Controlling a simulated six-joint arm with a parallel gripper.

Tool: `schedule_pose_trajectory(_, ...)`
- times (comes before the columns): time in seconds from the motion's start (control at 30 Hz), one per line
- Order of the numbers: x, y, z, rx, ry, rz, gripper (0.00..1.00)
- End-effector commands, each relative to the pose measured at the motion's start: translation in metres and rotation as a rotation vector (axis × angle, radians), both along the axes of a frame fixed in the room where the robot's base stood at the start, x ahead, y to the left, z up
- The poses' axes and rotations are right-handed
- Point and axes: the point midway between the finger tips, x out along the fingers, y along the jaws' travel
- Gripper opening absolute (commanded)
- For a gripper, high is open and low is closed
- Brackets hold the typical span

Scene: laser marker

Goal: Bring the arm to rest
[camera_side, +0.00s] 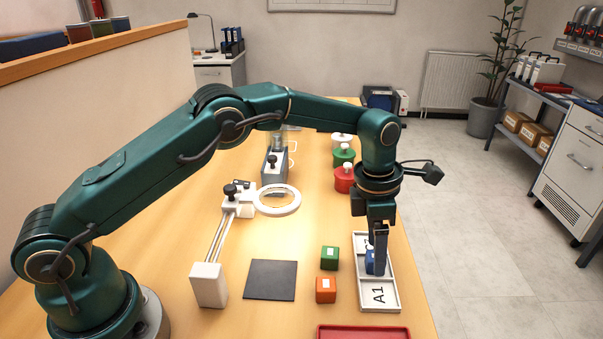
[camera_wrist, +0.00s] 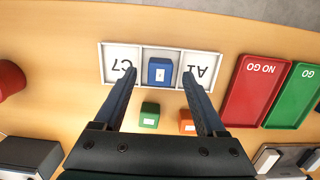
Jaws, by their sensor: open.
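My gripper (camera_side: 377,256) points down over the white tray (camera_side: 379,306) at the right edge of the table. In the wrist view its two fingers (camera_wrist: 159,74) are spread wide, one to each side of a blue block (camera_wrist: 159,71), with gaps between. The blue block (camera_side: 370,262) sits in the tray's middle compartment, between those marked A1 and C7. In the side view a finger partly hides it. I cannot tell exactly how high the fingertips are above the tray.
A green block (camera_side: 330,258) and an orange block (camera_side: 326,289) stand left of the tray. A dark mat (camera_side: 271,280) and a ring magnifier (camera_side: 278,200) lie further left. Red NO GO (camera_wrist: 252,90) and green GO (camera_wrist: 293,95) trays are beside it. Red and green lidded pots (camera_side: 344,178) stand behind.

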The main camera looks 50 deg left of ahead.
Motion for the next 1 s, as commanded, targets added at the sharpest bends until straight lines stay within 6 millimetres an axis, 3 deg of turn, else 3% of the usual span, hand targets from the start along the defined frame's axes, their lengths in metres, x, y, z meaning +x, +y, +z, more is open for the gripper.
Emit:
schedule_pose_trajectory(0.23, -0.002, 0.003, 0.032, -0.001, -0.003, 0.001, 0.73)
schedule_pose_trajectory(0.57, -0.003, 0.005, 0.039, 0.0, -0.002, 0.004, 0.73)
schedule_pose_trajectory(0.63, 0.0, 0.006, 0.048, -0.006, -0.024, 0.01, 0.73)
schedule_pose_trajectory(0.8, 0.003, 0.019, 0.101, -0.026, -0.122, 0.04, 0.73)
schedule_pose_trajectory(1.0, -0.025, 0.045, 0.162, -0.008, -0.234, -0.049, 0.73)
